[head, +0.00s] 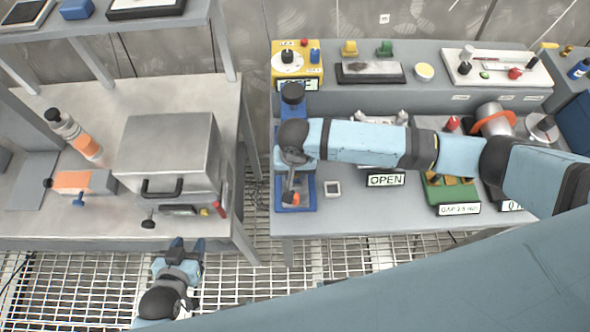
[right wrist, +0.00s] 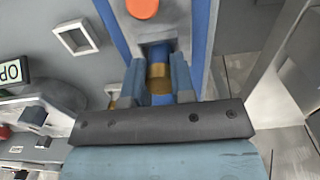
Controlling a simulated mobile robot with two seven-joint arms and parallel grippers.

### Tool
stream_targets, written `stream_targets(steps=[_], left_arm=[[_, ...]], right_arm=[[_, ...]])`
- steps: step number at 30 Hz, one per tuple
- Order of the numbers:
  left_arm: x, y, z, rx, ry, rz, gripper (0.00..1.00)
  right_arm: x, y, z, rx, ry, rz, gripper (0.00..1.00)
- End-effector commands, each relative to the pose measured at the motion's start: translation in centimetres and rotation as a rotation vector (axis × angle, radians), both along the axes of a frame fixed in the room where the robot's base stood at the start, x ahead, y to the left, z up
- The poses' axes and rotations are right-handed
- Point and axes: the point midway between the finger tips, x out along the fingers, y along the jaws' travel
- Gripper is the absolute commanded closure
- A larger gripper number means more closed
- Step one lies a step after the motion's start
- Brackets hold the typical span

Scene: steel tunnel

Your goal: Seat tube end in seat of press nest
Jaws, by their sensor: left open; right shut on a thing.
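The blue press (head: 309,196) stands at the left end of the right bench, with a dark knob on top. My right arm reaches across the bench to it. My right gripper (right wrist: 158,88) is shut on a brass-coloured tube (right wrist: 160,85) in the right wrist view, low over the press. The tube's far end meets a grey block, seemingly the press nest (right wrist: 155,48); I cannot tell whether the end is in the seat. In the head view the arm hides most of the nest and tube. My left gripper (head: 185,245) is open and empty, over the floor grating.
A small square frame (head: 332,188) lies right of the press, also in the right wrist view (right wrist: 76,38). An OPEN sign (head: 386,180) and a green fixture (head: 450,190) are further right. A steel box (head: 168,152) stands on the left bench. A gap separates the benches.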

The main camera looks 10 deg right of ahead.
Motion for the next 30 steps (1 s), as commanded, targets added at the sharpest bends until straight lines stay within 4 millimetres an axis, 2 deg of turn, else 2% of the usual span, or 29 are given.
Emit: stream_targets(steps=[2,3,6,14,17,20,30], left_arm=[[0.0,0.0,0.2,0.0,0.0,0.0,0.54],[0.0,0.0,0.1,0.0,0.0,0.0,0.54],[0.0,0.0,0.1,0.0,0.0,0.0,0.54],[0.0,0.0,0.0,0.0,0.0,0.0,0.54],[0.0,0.0,-0.1,0.0,0.0,0.0,0.54],[0.0,0.0,-0.1,0.0,0.0,0.0,0.54],[0.0,0.0,-0.3,0.0,-0.001,0.0,0.54]], right_arm=[[-0.1,0.0,-0.2,-0.001,0.002,-0.001,0.99],[0.0,0.0,-0.2,0.0,0.001,0.0,0.7],[0.0,0.0,-0.2,0.0,0.001,0.0,0.51],[0.0,0.0,-0.1,0.0,0.0,0.0,0.51],[0.0,0.0,0.5,0.002,-0.001,0.001,0.51],[0.0,0.1,1.9,0.003,-0.002,0.001,0.51],[0.0,0.1,9.1,0.003,-0.001,0.0,0.51]])
